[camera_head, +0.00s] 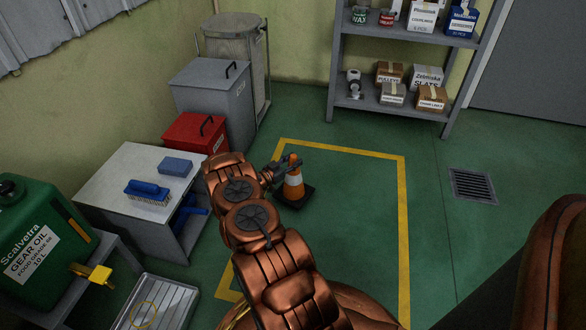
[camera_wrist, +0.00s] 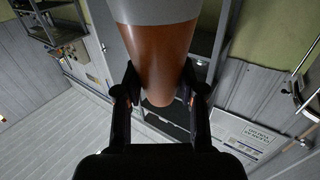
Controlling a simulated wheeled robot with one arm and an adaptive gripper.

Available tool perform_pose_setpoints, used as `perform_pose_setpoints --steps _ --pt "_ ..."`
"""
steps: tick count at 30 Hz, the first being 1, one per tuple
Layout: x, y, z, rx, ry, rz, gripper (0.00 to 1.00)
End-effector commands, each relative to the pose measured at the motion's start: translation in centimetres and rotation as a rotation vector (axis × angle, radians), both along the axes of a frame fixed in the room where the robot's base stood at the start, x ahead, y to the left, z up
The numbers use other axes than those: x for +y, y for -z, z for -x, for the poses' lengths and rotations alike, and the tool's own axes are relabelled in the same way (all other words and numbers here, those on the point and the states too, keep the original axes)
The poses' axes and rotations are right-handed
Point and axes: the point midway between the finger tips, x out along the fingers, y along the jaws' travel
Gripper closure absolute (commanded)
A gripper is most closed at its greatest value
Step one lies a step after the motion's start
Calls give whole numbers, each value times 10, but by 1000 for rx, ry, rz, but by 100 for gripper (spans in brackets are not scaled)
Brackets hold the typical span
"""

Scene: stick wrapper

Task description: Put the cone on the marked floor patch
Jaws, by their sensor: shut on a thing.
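The cone (camera_head: 293,187) is orange with a white band and a dark square base. It appears upright in the head view. My gripper (camera_head: 288,161) is shut on its narrow top. In the wrist view, the two dark fingers (camera_wrist: 160,88) press on both sides of the cone's orange end (camera_wrist: 158,60); its base is out of that view. The marked floor patch (camera_head: 405,230) is a yellow rectangular outline on green floor. The cone appears inside the outline, near its back left. I cannot tell whether its base touches the floor. My arm hides part of the patch's left side.
A red toolbox (camera_head: 192,135), a grey bin (camera_head: 212,95) and a low cabinet (camera_head: 115,180) stand left of the patch. A shelf (camera_head: 400,110) with boxes is behind it. A floor drain (camera_head: 472,186) lies to the right. The patch's right part is clear.

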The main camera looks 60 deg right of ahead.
Motion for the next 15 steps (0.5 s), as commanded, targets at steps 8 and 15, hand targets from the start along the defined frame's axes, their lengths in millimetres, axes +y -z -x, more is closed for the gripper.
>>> perform_pose_setpoints --steps 8,15 --pt "0 30 1 2 0 -1 100" --pt "0 28 1 1 0 -1 53"
